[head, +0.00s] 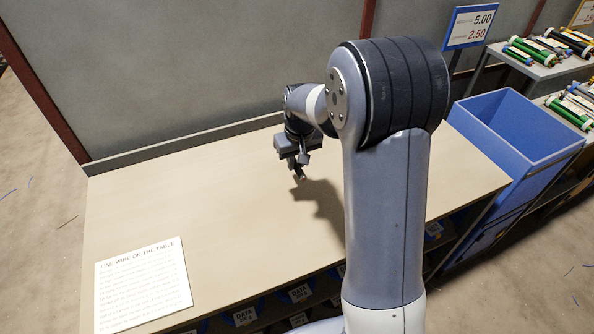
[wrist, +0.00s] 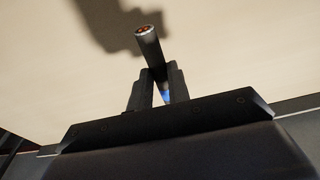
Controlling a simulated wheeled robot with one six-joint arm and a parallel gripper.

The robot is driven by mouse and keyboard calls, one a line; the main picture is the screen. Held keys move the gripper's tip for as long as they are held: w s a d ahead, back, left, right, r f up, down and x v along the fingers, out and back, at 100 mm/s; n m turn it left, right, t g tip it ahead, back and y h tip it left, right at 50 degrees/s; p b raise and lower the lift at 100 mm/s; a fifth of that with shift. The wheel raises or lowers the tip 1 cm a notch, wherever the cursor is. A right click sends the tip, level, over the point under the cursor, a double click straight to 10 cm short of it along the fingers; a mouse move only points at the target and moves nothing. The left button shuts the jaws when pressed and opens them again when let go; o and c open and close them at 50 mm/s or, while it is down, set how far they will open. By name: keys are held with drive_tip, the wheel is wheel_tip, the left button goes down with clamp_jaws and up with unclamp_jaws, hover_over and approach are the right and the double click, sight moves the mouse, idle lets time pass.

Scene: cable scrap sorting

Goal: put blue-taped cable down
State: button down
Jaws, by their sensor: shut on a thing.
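My gripper (wrist: 160,90) is shut on the blue-taped cable (wrist: 147,42), a dark, short, thick piece. Its cut end with copper-coloured cores faces the wrist view, and a bit of blue tape shows between the fingers. In the head view my gripper (head: 298,174) is above the table (head: 220,225), and only a small part of the cable shows below the fingers. A shadow lies on the table beside it. The cable appears held clear of the surface; the exact gap is hard to tell. Its other end is hidden.
A printed sheet (head: 143,283) lies at the table's front left. A blue bin (head: 535,135) stands to the right of the table. Racks with cable pieces (head: 548,50) and a price sign (head: 471,25) are beyond it. A wall (head: 200,65) runs behind.

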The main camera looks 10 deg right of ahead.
sight(296, 190)
wheel_tip(296, 190, down, 9)
drive_tip(key=shift+r+p, duration=0.1)
drive_tip(key=shift+p, duration=0.55)
drive_tip(key=shift+f, duration=0.2)
drive_tip(key=c, duration=1.3)
unclamp_jaws()
drive_tip(key=shift+c, duration=0.2)
